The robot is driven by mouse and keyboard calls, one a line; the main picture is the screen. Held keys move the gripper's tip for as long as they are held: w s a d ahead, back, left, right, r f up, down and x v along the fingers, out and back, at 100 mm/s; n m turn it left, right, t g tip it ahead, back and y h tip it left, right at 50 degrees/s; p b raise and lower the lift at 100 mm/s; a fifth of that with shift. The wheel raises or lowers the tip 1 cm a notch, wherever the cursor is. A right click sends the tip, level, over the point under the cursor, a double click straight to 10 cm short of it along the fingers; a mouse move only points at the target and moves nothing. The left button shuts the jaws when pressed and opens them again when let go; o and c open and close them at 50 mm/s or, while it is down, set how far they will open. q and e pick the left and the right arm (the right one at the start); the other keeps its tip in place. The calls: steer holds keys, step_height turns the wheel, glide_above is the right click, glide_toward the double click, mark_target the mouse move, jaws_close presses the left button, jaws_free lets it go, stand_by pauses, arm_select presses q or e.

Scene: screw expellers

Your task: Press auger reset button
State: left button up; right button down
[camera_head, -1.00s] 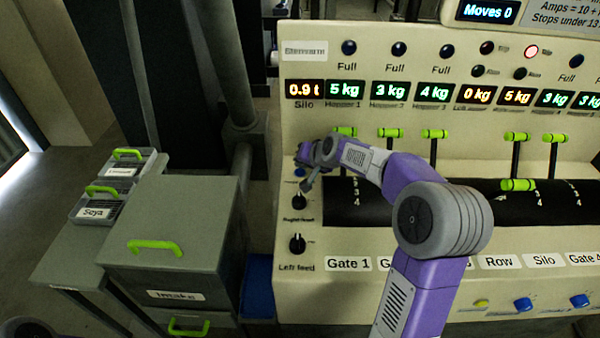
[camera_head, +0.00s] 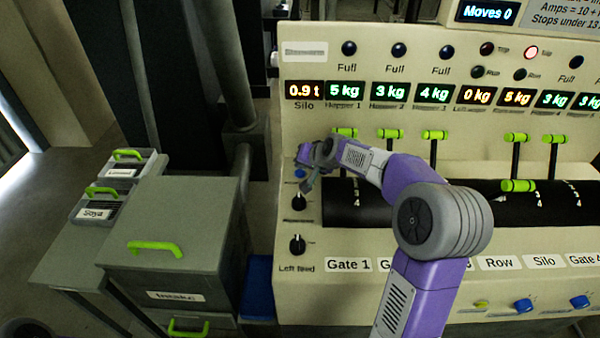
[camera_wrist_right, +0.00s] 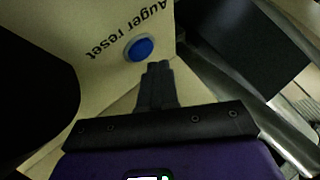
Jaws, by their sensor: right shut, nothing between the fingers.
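The auger reset button is a round blue button (camera_wrist_right: 139,48) on the cream panel, beside the label "Auger reset" in the right wrist view. It also shows as a small blue spot (camera_head: 300,173) at the panel's left edge in the head view. My right gripper (camera_wrist_right: 158,66) is shut and empty. Its fingertips appear just below and right of the button in the wrist view. A small gap shows between them, and I see no contact. In the head view my right wrist partly covers the panel around the button. My left gripper is out of view.
Two black knobs (camera_head: 298,245) sit below the button on the panel. Green-handled levers (camera_head: 435,135) and lit displays (camera_head: 434,92) lie to the right. A grey cabinet (camera_head: 180,220) with green handles stands left. A blue bin (camera_head: 258,290) sits between cabinet and panel.

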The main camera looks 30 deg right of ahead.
mark_target(302, 174)
steer(key=shift+f, duration=0.1)
stand_by(0.6)
steer(key=shift+f+b, duration=0.35)
steer(key=shift+f+b, duration=0.45)
steer(key=shift+f, duration=0.05)
stand_by(0.5)
steer(key=shift+r, duration=0.1)
steer(key=shift+r+p, duration=0.75)
steer(key=shift+r, duration=0.05)
step_height(302, 174, up, 5)
steer(key=p, duration=0.4)
steer(key=shift+r, duration=0.1)
stand_by(0.3)
